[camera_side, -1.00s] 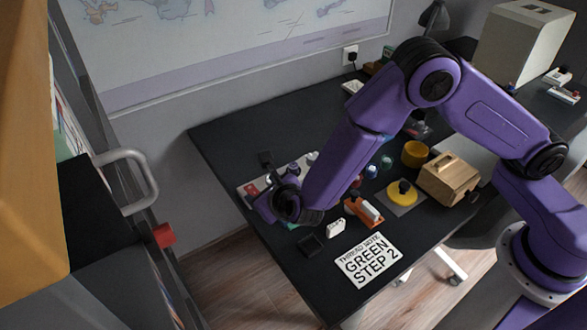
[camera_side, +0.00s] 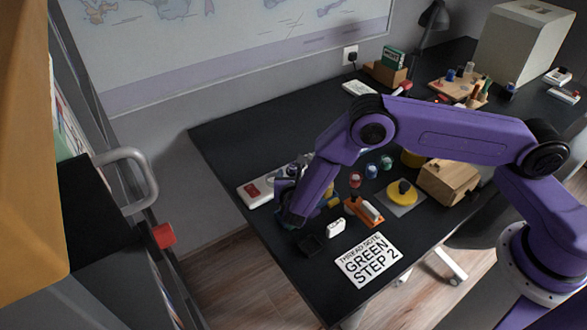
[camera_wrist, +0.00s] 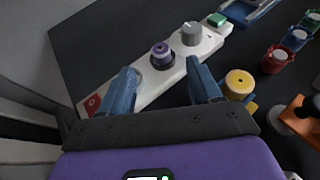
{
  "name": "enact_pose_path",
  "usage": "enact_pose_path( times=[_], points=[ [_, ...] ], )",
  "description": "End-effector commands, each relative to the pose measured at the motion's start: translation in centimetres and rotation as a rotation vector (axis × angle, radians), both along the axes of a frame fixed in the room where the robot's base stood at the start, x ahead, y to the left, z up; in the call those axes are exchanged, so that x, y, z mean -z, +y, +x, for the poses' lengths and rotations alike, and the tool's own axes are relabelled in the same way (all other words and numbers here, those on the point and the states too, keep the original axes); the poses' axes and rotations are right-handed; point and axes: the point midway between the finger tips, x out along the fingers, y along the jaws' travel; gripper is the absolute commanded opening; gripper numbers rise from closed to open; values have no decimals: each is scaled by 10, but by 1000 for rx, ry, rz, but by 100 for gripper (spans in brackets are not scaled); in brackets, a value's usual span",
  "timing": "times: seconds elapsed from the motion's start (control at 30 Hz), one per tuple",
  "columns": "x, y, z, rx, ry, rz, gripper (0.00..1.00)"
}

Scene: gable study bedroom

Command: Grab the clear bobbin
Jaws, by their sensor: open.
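The bobbin (camera_wrist: 161,50), with a pale purplish top flange and a dark middle, stands upright on a white strip-shaped base (camera_wrist: 152,82) in the wrist view. I cannot tell how clear its plastic is. My gripper (camera_wrist: 160,68) is open, its two blue fingers apart on either side of the bobbin's line, with the bobbin just beyond the tips. Nothing is between the fingers.
The base carries a red switch (camera_wrist: 92,104), a grey knob (camera_wrist: 191,33) and a green button (camera_wrist: 217,19). A yellow spool (camera_wrist: 239,83) stands close right of my right finger. Red, blue and green spools stand farther right. A "GREEN STEP 2" note (camera_side: 368,260) lies at the desk's front.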

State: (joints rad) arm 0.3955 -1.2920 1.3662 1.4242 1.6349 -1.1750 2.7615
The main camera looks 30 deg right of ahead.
Motion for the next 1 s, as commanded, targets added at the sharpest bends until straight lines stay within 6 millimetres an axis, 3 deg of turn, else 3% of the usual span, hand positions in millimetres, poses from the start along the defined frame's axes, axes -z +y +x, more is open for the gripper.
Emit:
enact_pose_path(
  times=[0.63, 0.97, 1.0],
  points=[
    [31, -35, 51, 0, 1, 1, 63],
    [33, -38, 56, -1, 1, 0, 63],
    [33, -38, 56, -1, 1, 0, 57]
  ],
)
